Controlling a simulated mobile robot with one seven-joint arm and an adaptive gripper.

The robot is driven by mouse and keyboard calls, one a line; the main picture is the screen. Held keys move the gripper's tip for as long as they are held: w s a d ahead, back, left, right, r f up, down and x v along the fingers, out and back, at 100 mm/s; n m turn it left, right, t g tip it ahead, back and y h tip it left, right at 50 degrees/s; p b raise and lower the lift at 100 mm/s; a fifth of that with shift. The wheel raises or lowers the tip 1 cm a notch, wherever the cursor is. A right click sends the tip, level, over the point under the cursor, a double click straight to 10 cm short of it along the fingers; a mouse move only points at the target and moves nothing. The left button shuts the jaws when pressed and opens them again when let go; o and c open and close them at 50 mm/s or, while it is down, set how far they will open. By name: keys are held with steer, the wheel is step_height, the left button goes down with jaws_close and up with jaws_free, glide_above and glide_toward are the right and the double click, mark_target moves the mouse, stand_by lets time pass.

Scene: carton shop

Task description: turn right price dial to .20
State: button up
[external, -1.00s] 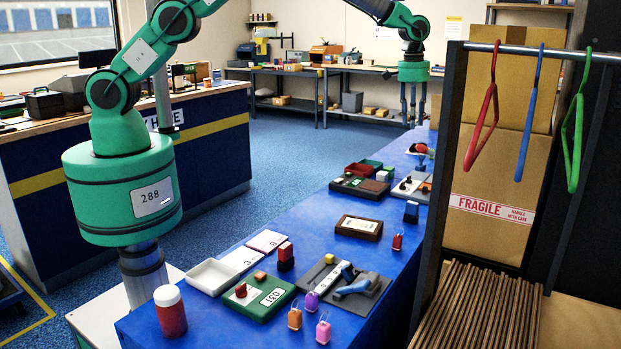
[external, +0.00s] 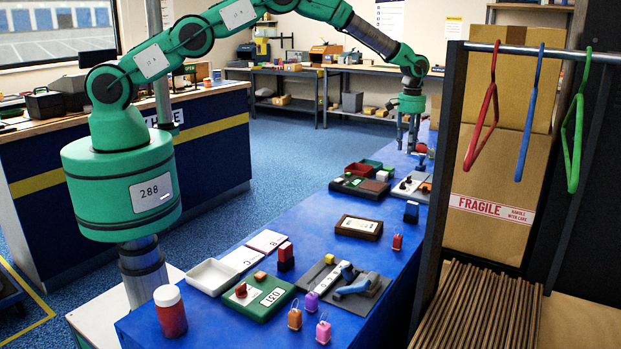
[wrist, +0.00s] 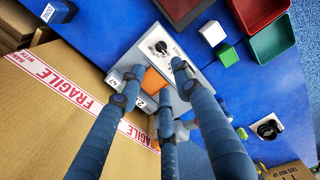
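My gripper (external: 408,146) hangs fingers-down over the far end of the blue table. In the wrist view its fingers (wrist: 158,80) are spread apart with nothing held between them. Below them is a grey price unit with a white plate and a black dial knob (wrist: 161,46); an orange block (wrist: 153,80) shows between the fingertips. A second black dial knob (wrist: 268,128) sits on a pale plate at the lower right, apart from the fingers. I cannot tell which is the right price dial. The dial markings are too small to read, and the fingers hide part of the grey unit.
A green tray (wrist: 273,44), a white block (wrist: 212,33) and a green block (wrist: 227,55) lie nearby. A tall FRAGILE carton (external: 483,222) stands close to the table's right side. The hanger rail (external: 530,48) is nearer the camera.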

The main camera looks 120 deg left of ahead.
mark_target(404, 182)
steer(key=shift+f, duration=0.1)
step_height(404, 182, down, 14)
steer(key=shift+r+b, duration=0.15)
steer(key=shift+b, duration=0.6)
steer(key=shift+c, duration=0.2)
jaws_close()
